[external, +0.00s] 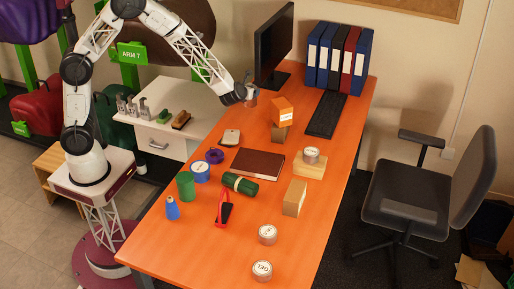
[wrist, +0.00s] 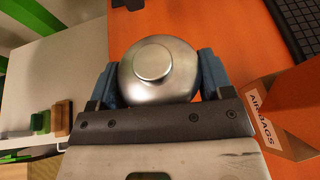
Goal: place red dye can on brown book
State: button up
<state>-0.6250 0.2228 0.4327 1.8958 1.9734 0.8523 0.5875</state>
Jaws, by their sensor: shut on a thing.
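My gripper (external: 247,95) is above the far left part of the orange desk, shut on a can (wrist: 160,66). In the wrist view the can shows a silver domed top with a round cap, between the blue fingers. In the external view only a small reddish part of the can (external: 252,102) shows below the fingers; the rest is hidden. The brown book (external: 257,163) lies flat and closed in the middle of the desk, with nothing on it. The gripper is beyond the book, up and slightly left in the external view, apart from it.
A monitor (external: 273,45) and keyboard (external: 325,114) are behind. A green cylinder (external: 240,184), purple ring (external: 214,156) and wooden block with can (external: 310,164) surround the book.

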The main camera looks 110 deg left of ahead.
jog(key=d+f+m+t+h, duration=0.1)
jog(key=d+m+t, duration=0.5)
jog(key=d, duration=3)
jog(key=shift+w+d+f+t+h, duration=0.15)
jog(key=shift+w+f+t+h, duration=0.2)
jog(key=shift+h, duration=0.35)
jog(key=w+a, duration=0.2)
jog(key=w, duration=0.5)
jog(key=w+a+f, duration=0.1)
jog(key=w+a, duration=0.2)
jog(key=w, duration=0.5)
jog(key=shift+a+f, duration=0.15)
jog(key=shift+f, duration=0.05)
jog(key=shift+w, duration=0.1)
jog(key=shift+f, duration=1.75)
